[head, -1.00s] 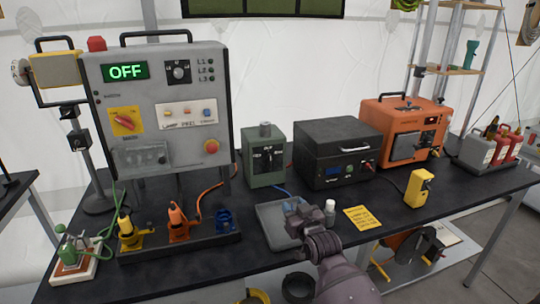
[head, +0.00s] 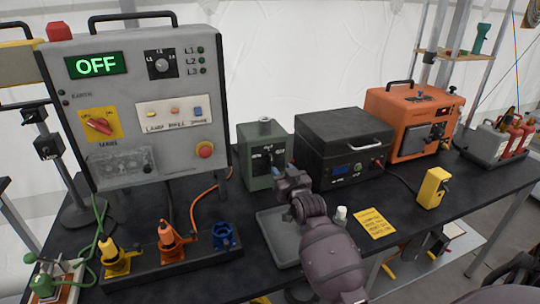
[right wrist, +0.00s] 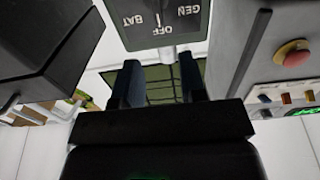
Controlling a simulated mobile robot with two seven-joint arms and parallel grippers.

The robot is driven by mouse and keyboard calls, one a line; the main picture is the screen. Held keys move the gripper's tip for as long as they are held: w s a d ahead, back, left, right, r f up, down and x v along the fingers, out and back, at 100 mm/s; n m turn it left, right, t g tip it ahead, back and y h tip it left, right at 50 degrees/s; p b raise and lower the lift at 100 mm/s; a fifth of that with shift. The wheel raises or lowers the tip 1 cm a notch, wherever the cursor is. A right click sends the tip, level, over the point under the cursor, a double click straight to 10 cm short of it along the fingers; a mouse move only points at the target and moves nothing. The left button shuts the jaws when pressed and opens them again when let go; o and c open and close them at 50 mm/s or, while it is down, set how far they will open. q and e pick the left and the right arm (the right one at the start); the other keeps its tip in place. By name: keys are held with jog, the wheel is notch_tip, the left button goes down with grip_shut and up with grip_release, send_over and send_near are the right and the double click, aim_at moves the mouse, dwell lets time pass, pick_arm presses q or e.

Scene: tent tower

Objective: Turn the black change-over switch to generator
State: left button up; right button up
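The green change-over box (head: 261,150) stands on the bench between the grey panel and the black unit. Its black switch (head: 266,158) is on the front face, small in the head view. In the right wrist view the dark switch plate (right wrist: 190,18) appears upside down, marked BAT, OFF and GEN, with a white line at OFF. The switch's handle is not clear there. My right gripper (right wrist: 160,82) is open, with nothing visible between its fingers. In the head view it is just in front and right of the green box, seemingly apart from it. My left gripper is not in view.
The grey panel (head: 137,60) with a lit OFF display stands at left. The black unit (head: 340,145) and orange generator (head: 412,115) are to the right. A grey tray (head: 265,222) lies below my right arm. Yellow, orange and blue plugs (head: 170,242) stand at front left.

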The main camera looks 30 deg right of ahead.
aim_at(272, 157)
jog(key=b+x, duration=0.1)
jog(key=x, duration=0.8)
jog(key=shift+w, duration=0.2)
jog(key=c, duration=0.7)
jog(key=shift+f, duration=0.1)
grip_shut()
